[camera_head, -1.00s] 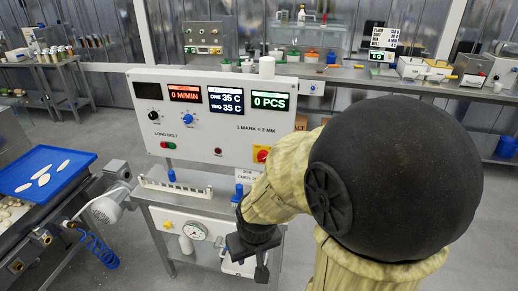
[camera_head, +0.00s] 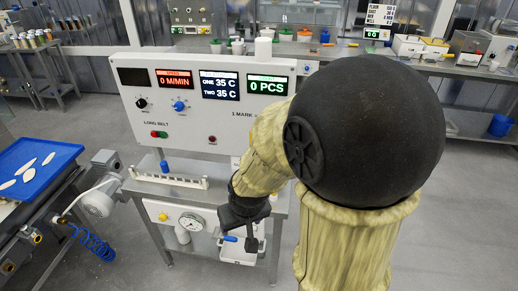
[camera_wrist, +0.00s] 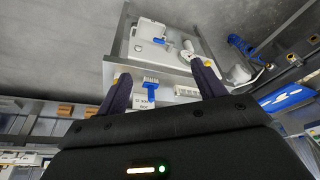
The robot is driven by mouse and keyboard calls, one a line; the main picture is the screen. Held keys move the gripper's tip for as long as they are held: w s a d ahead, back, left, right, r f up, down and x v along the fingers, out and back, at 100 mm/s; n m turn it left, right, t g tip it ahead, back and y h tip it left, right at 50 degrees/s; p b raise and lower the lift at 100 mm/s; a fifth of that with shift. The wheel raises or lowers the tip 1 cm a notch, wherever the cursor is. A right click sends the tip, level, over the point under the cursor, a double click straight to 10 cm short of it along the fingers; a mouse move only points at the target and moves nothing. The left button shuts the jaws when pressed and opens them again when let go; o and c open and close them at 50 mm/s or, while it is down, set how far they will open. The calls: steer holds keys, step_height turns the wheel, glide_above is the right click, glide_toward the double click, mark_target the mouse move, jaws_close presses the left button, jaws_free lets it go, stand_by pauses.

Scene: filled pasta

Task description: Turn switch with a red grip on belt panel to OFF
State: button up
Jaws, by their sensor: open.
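The white belt panel (camera_head: 185,135) stands upright ahead, with lit displays reading 0 M/MIN, 35 C and 0 PCS, black and blue knobs and small red and green buttons. The switch with a red grip is hidden behind my arm in the head view, and I cannot make it out in the wrist view. My gripper (camera_head: 250,243) hangs low in front of the table below the panel. In the wrist view its two fingers (camera_wrist: 162,76) are spread apart with nothing held between them.
Below the panel is a metal table (camera_head: 150,190) with a white rack (camera_head: 165,178) and a pressure gauge (camera_head: 191,222). At left are a motor (camera_head: 98,200), a blue coiled hose (camera_head: 93,243) and a blue tray (camera_head: 50,158). Floor at right is clear.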

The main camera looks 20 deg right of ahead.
steer(key=w+f+m+t+h+b, duration=0.1)
steer(key=w+f+t+b, duration=0.15)
steer(key=w, duration=0.65)
steer(key=w+f+m+t+b, duration=0.1)
steer(key=w+f+m+t, duration=0.2)
steer(key=w, duration=0.5)
steer(key=w+d+f+m+t+h+b, duration=0.3)
steer(key=w+d+m+t+h, duration=0.1)
steer(key=d+h, duration=0.6)
steer(key=shift+w+f+m+t, duration=0.2)
steer(key=shift+m+t, duration=0.35)
steer(key=shift+m, duration=0.25)
steer(key=p+x, duration=0.3)
steer(key=x, duration=1.4)
steer(key=shift+d+r+p, duration=0.15)
steer(key=shift+d+p, duration=0.1)
steer(key=shift+p, duration=0.1)
steer(key=shift+w, duration=0.1)
steer(key=shift+c, duration=0.4)
